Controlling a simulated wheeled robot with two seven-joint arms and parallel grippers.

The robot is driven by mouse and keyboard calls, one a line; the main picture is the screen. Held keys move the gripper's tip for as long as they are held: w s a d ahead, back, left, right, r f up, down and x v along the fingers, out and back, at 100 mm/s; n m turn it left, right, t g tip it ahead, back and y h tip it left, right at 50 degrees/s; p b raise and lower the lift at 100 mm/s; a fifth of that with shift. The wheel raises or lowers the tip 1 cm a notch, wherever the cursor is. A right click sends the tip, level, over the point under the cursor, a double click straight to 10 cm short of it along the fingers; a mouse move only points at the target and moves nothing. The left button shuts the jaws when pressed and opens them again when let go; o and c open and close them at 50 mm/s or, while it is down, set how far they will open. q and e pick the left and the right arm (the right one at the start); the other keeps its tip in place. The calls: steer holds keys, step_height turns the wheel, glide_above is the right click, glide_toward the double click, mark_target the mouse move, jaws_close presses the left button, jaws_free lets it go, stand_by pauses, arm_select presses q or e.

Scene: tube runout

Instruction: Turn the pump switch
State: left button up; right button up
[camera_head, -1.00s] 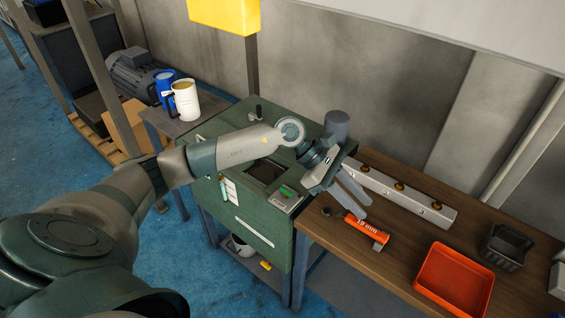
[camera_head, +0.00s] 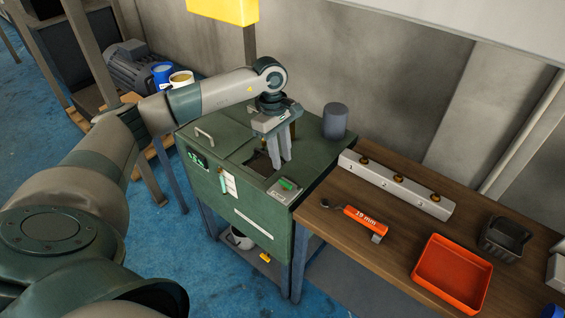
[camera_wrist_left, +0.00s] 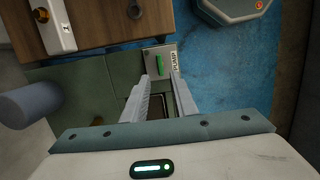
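The pump switch (camera_head: 287,184) is a small green lever on a light grey plate on top of the green cabinet (camera_head: 262,228), near its front right corner. It also shows in the left wrist view (camera_wrist_left: 160,61), with a label plate beside it. My left gripper (camera_head: 281,165) points down over the cabinet top, just behind the switch and by the dark square opening (camera_head: 259,163). In the left wrist view its fingers (camera_wrist_left: 164,74) are apart with nothing between them, and the switch lies just beyond the tips. I see no contact with it. My right gripper is out of view.
A grey cylinder (camera_head: 335,120) stands at the cabinet's back right. On the wooden bench (camera_head: 345,240) are a white numbered block (camera_head: 395,184), an orange 19 mm tool (camera_head: 361,218), a red tray (camera_head: 437,295) and a black bin (camera_head: 503,237). Mugs (camera_head: 181,78) stand behind my left arm.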

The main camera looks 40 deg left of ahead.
arm_select(q)
steer(key=shift+f, duration=0.15)
steer(key=b, duration=0.2)
glide_above(285, 182)
steer(key=shift+w+a+f, duration=0.1)
steer(key=shift+a+f, duration=0.1)
steer(key=shift+f, duration=1)
steer(key=shift+a+f, duration=0.2)
steer(key=shift+f, duration=0.95)
steer(key=shift+d+f, duration=0.15)
steer(key=shift+f, duration=0.55)
steer(key=shift+d+f, duration=0.1)
steer(key=shift+f, duration=0.6)
steer(key=shift+f+b, duration=0.1)
steer(key=shift+b, duration=0.4)
steer(key=shift+c, duration=0.4)
jaws_close()
